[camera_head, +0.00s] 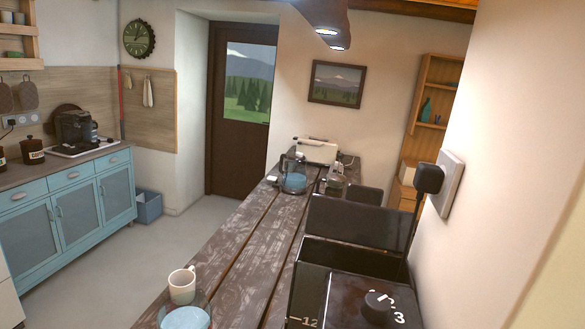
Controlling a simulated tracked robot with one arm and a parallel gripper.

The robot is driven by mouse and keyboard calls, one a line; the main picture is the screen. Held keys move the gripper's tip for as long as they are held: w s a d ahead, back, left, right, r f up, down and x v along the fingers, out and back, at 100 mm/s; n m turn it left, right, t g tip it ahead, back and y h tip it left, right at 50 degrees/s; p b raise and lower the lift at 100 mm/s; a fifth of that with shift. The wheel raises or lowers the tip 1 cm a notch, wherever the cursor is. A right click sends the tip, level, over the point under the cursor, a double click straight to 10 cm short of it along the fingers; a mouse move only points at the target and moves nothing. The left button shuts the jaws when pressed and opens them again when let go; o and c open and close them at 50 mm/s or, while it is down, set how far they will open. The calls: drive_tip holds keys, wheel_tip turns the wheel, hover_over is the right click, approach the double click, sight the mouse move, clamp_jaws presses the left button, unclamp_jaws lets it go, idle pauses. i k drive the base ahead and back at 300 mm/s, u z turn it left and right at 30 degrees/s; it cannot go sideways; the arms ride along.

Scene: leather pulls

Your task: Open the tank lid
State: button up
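A black coffee machine (340,300) stands close in front at the lower right, with a dial (378,303) and white markings on its top. At its rear is a dark rectangular tank opening (345,260). A flat black panel that looks like the tank lid (355,222) stands raised, roughly upright, along the far edge of this opening. The inside of the tank is too dark to make out. My gripper is not in view, so its state and place relative to the lid do not show.
The machine stands on a long plank table (235,262), close to the right wall. A black plug (429,178) with a cord is in the wall socket. A white mug (182,285), a blue bowl (186,318) and a glass kettle (292,178) stand on the table. Floor at left is clear.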

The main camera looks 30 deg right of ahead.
sight(360, 219)
drive_tip(key=i, duration=1.05)
drive_tip(key=z, duration=0.4)
